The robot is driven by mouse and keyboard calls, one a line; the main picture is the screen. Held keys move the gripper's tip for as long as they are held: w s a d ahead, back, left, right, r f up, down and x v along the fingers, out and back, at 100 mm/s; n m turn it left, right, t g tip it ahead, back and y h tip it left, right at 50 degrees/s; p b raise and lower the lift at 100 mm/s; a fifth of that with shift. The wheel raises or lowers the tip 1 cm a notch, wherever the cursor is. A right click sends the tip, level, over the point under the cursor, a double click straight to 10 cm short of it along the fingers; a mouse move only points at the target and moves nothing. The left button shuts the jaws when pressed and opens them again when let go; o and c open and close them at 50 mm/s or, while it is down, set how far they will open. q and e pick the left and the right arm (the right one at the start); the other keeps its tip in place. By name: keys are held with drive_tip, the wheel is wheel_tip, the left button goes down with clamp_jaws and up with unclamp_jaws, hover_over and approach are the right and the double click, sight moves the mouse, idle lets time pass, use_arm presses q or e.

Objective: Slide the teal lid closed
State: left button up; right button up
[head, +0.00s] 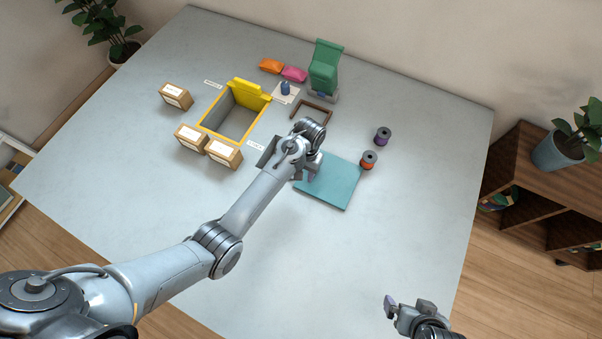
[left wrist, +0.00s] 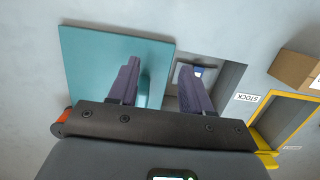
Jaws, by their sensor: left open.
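The teal lid (head: 335,187) is a flat square panel lying on the grey table right of centre. Its left corner is hidden behind my left gripper (head: 304,171). The lid also shows in the left wrist view (left wrist: 95,65), beside a grey-walled opening (left wrist: 228,75) with something pale and blue inside. My left gripper is open, with one finger in front of the lid and the other in front of the opening. I cannot tell whether either touches. My right gripper (head: 408,305) is open and empty, away from the lid at the bottom right.
A yellow-rimmed bin (head: 205,127) stands left of my arm, with cardboard boxes (head: 224,153) beside it. Orange (head: 367,160) and purple (head: 382,136) spools are right of the lid. The front table is clear.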

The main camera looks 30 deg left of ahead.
sight(330, 174)
use_arm(q)
drive_tip(key=shift+t, duration=0.9)
drive_tip(key=w+b, duration=0.1)
drive_tip(key=w, duration=0.1)
drive_tip(key=w+d+r+b, duration=0.1)
drive_tip(key=w, duration=0.1)
drive_tip(key=w+r+b, duration=0.1)
drive_tip(key=w, duration=0.2)
drive_tip(key=shift+w+d+b, duration=0.1)
drive_tip(key=shift+d+b, duration=0.25)
drive_tip(key=shift+d, duration=0.05)
drive_tip(key=shift+w+a, duration=0.1)
drive_tip(key=shift+a+f+b, duration=0.1)
drive_tip(key=shift+f+b, duration=0.2)
drive_tip(key=shift+f, duration=0.1)
wheel_tip(330, 174, down, 9)
drive_tip(key=b, duration=0.3)
drive_tip(key=shift+f, duration=0.15)
use_arm(e)
wheel_tip(330, 174, down, 9)
drive_tip(key=shift+d+f, duration=0.15)
drive_tip(key=shift+f, duration=0.05)
drive_tip(key=shift+w, duration=0.1)
use_arm(q)
clamp_jaws()
